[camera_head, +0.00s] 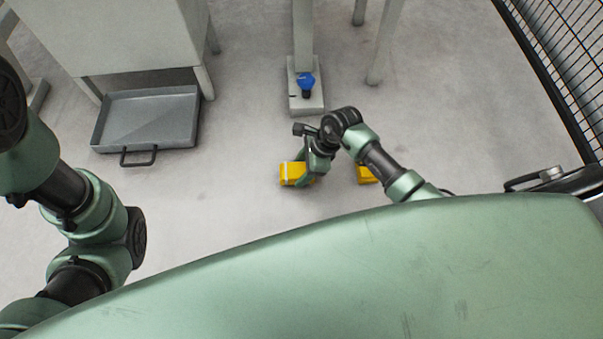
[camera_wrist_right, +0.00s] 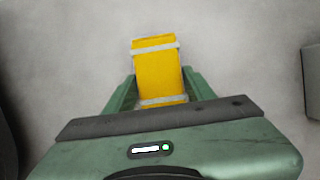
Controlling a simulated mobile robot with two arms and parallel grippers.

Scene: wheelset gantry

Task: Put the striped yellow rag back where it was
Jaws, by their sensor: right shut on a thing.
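The striped yellow rag (camera_head: 291,173) is a small yellow folded piece with pale stripes. It also shows in the right wrist view (camera_wrist_right: 157,70), between the two green fingers and reaching out past them. My right gripper (camera_head: 308,175) is shut on it, low over the grey floor. I cannot tell whether the rag touches the floor. Part of the rag is hidden by the fingers. Of my left arm only links show at the left of the head view; its gripper is out of view.
Another yellow thing (camera_head: 366,175) lies partly hidden behind my right arm. A grey tray (camera_head: 147,93) with a handle is on the floor at left. A post's base plate (camera_head: 308,104) carries a blue-topped item (camera_head: 306,81). A black mesh fence (camera_head: 562,75) stands at right.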

